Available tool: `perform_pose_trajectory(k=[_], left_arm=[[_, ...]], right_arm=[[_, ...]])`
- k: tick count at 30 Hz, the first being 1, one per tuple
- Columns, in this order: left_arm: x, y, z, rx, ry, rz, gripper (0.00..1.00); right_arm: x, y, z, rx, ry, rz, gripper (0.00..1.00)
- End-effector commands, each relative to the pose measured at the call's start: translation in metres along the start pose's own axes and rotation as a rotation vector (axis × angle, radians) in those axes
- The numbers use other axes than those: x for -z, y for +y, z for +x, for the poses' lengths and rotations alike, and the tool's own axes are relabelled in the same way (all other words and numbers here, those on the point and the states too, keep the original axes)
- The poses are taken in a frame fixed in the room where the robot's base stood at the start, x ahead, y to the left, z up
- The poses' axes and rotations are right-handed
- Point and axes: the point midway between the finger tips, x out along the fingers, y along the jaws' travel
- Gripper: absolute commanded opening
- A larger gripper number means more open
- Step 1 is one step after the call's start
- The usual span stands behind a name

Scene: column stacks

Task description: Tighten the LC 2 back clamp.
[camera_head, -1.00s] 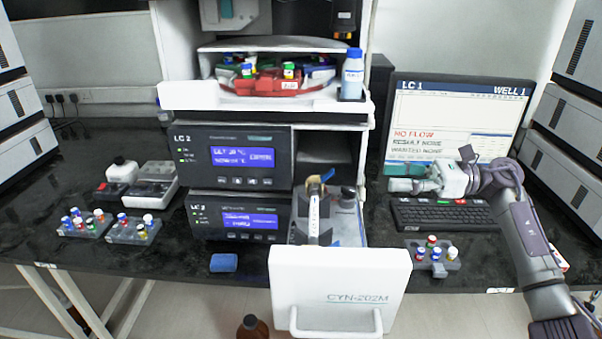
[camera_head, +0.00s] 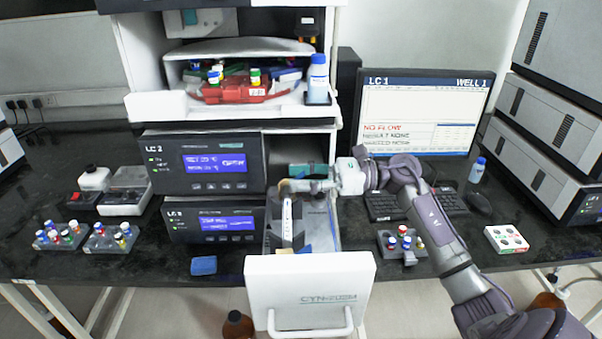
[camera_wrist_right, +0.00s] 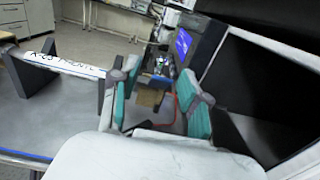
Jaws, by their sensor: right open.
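The column also shows at the left of the right wrist view (camera_wrist_right: 70,67), seated in dark clamp blocks. A tan part (camera_head: 284,187) is at the column's back end; in the wrist view a tan block (camera_wrist_right: 150,97) appears between my fingers. My right gripper (camera_head: 304,182) is at the back of the drawer, its teal fingers apart (camera_wrist_right: 165,97) around that tan part. Contact cannot be told. My left gripper is not in view.
The LC 2 unit (camera_head: 205,163) and LC 3 unit (camera_head: 212,220) stand left of the drawer. A blue sponge-like block (camera_head: 203,265) lies at the bench edge.

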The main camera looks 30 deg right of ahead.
Motion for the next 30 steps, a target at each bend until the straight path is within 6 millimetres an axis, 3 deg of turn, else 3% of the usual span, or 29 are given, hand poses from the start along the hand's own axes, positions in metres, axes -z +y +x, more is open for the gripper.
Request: perform_pose_trajectory(k=[7, 15, 30], left_arm=[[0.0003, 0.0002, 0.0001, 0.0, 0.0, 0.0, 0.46], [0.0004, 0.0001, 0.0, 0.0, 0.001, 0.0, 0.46], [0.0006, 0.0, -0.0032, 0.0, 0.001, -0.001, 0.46]], right_arm=[[0.0001, 0.0, 0.0007, 0.0, 0.0, 0.0, 0.46], [0.0001, -0.0001, 0.0005, 0.0, 0.0, 0.0, 0.01], [-0.0038, -0.0002, 0.0025, 0.001, 0.088, -0.004, 0.0]])
